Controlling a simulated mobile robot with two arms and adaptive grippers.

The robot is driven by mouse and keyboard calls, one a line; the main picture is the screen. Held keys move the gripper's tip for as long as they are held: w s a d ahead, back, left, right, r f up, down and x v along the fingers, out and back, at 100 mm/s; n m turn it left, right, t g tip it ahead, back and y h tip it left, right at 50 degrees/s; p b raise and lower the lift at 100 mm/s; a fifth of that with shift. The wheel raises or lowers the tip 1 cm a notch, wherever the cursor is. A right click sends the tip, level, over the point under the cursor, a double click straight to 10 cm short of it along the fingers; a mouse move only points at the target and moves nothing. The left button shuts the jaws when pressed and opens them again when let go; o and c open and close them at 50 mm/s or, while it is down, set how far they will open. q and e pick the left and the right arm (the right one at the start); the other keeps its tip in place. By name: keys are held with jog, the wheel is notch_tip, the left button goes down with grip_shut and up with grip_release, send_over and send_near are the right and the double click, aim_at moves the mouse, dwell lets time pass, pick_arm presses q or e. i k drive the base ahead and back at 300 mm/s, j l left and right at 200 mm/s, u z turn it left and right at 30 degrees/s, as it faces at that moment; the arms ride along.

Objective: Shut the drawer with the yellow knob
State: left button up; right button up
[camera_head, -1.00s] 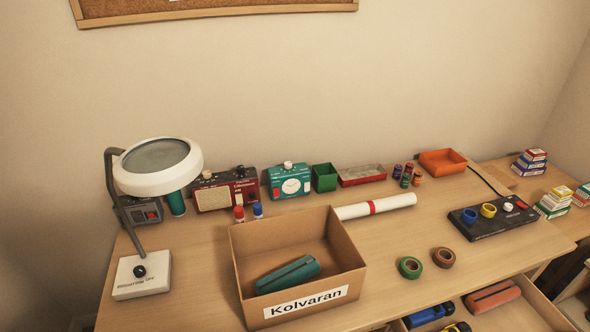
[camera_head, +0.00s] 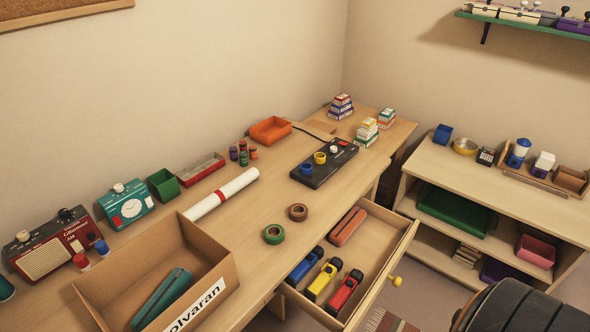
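The drawer (camera_head: 374,262) under the desk's front edge stands pulled out. Its front panel carries a yellow knob (camera_head: 396,281), which faces the lower right. Neither of my grippers shows in the head view, and nothing is seen touching the knob.
The desk (camera_head: 262,240) holds a cardboard box (camera_head: 212,238), two tape rolls, a rolled paper and a black panel (camera_head: 324,163). A shelf unit (camera_head: 465,168) stands to the right.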

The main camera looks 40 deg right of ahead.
aim_at(378, 245)
jog(key=z, duration=1.9)
